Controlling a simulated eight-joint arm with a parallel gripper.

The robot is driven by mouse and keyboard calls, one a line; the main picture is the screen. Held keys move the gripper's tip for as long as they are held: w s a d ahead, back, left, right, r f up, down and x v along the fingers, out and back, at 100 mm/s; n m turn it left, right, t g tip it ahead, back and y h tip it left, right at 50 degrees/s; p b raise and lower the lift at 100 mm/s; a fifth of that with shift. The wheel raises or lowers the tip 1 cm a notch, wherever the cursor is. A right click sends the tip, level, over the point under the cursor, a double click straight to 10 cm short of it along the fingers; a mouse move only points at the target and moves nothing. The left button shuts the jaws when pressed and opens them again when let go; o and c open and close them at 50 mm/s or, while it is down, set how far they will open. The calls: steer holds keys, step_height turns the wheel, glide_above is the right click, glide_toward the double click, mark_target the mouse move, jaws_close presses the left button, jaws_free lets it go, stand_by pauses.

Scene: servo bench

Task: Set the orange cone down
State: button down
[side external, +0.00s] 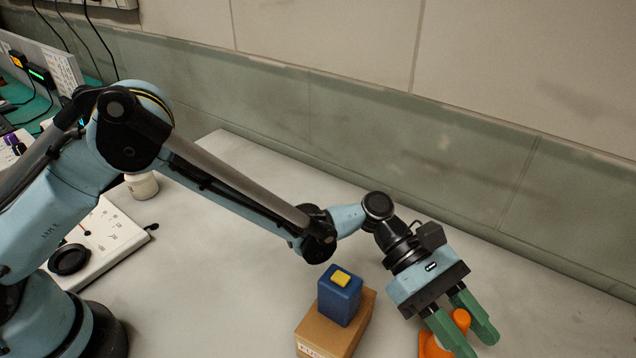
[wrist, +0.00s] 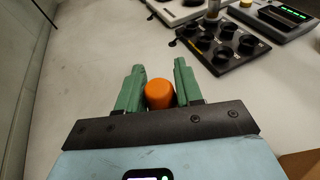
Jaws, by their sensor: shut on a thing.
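The orange cone (side external: 461,319) is between the green fingers of my gripper (side external: 463,322) at the lower right of the side external view. Its base shows low at the left finger, near the bottom edge of the picture. In the wrist view the rounded orange top of the cone (wrist: 159,94) sits between the two fingers of my gripper (wrist: 157,88). The gripper is shut on the cone. The fingers hide part of the cone, and I cannot tell whether its base touches the bench.
A blue block with a yellow top (side external: 340,296) stands on a cardboard box (side external: 364,324) left of my gripper. The grey bench (side external: 240,262) is clear left of the box. A wall runs behind.

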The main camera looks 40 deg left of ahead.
steer(key=shift+f, duration=0.15)
steer(key=c, duration=0.7)
jaws_free()
steer(key=shift+c, duration=0.2)
